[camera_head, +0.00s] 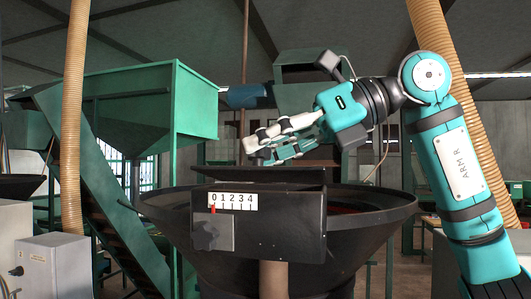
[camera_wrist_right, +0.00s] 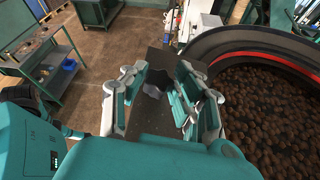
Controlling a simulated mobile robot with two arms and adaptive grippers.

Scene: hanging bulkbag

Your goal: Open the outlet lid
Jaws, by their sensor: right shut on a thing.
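The dark outlet lid (camera_head: 285,176) is at the top of a black box-shaped outlet (camera_head: 280,228) with a 0 to 4 scale on its front. Its plate looks roughly level in the head view; how far it is raised is hard to tell. My right gripper (camera_head: 254,152) reaches in from the right, with its fingers at the lid's upper side. In the right wrist view, the dark lid (camera_wrist_right: 158,118) lies between the two fingers of my right gripper (camera_wrist_right: 158,108), which is shut on it. The exact contact is partly hidden by the fingers. My left gripper is not in view.
A wide black hopper (camera_head: 375,208) stands behind the outlet; brown pellets (camera_wrist_right: 270,95) fill it in the wrist view. A grey control box (camera_head: 55,265) is at lower left. Ribbed hoses (camera_head: 75,110) hang at both sides. A green table (camera_wrist_right: 45,60) stands beyond open floor.

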